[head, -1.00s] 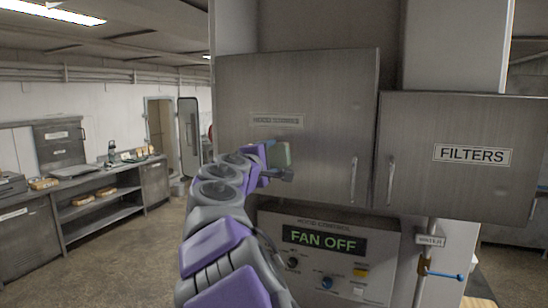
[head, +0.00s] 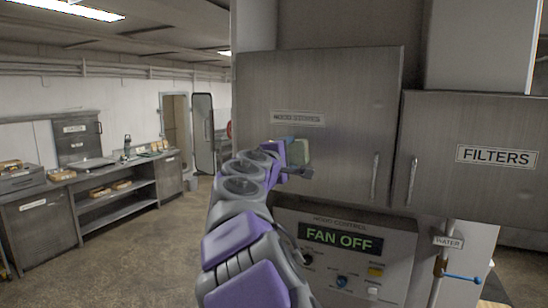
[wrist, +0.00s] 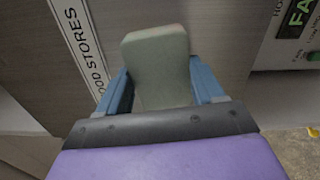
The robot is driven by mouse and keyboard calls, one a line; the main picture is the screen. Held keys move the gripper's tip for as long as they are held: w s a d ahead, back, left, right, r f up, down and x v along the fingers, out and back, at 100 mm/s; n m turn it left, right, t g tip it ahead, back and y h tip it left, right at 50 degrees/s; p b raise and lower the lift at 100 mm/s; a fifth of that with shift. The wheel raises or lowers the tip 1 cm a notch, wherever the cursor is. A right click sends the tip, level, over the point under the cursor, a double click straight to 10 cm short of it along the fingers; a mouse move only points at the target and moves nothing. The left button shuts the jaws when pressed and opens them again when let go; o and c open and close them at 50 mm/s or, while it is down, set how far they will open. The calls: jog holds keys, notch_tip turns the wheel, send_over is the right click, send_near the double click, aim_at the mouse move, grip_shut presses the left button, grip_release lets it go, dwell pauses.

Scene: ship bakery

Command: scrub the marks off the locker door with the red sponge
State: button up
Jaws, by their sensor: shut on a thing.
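My gripper (head: 297,158) is shut on a pale grey-green block (head: 300,152), which looks like a sponge but not red. In the wrist view the block (wrist: 155,55) stands upright between the blue fingers (wrist: 205,80). It is in front of a grey metal locker door (head: 345,110) with a label ending in "STORES" (head: 298,118). I cannot tell whether the block touches the door. No clear marks show on the door, and part of it is hidden behind my arm. No red sponge is in view.
A second door labelled "FILTERS" (head: 497,156) is to the right. Below is a control panel reading "FAN OFF" (head: 341,238), and a pipe with a blue-handled valve (head: 462,278). A workbench (head: 130,190) with trays stands at the left. Floor is open between.

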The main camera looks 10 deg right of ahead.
jog(key=shift+s+d+f+b, duration=0.1)
jog(key=shift+s+d+b, duration=0.1)
jog(key=shift+s+d, duration=0.65)
jog(key=shift+s+d+b, duration=0.25)
jog(key=shift+s+d, duration=0.3)
jog(key=shift+d, duration=0.6)
jog(key=shift+s+d+f+b, duration=0.1)
jog(key=shift+s+d+b, duration=0.1)
jog(key=shift+s+d, duration=0.65)
jog(key=shift+s+d+r, duration=0.1)
jog(key=shift+s+d, duration=0.3)
jog(key=shift+d, duration=0.25)
jog(key=shift+s+d+r, duration=0.1)
jog(key=shift+s+d, duration=0.25)
jog(key=shift+d, duration=0.25)
jog(key=shift+w+a, duration=0.1)
jog(key=w+a+p, duration=0.3)
jog(key=w+a, duration=0.4)
jog(key=a, duration=0.3)
jog(key=shift+w, duration=0.15)
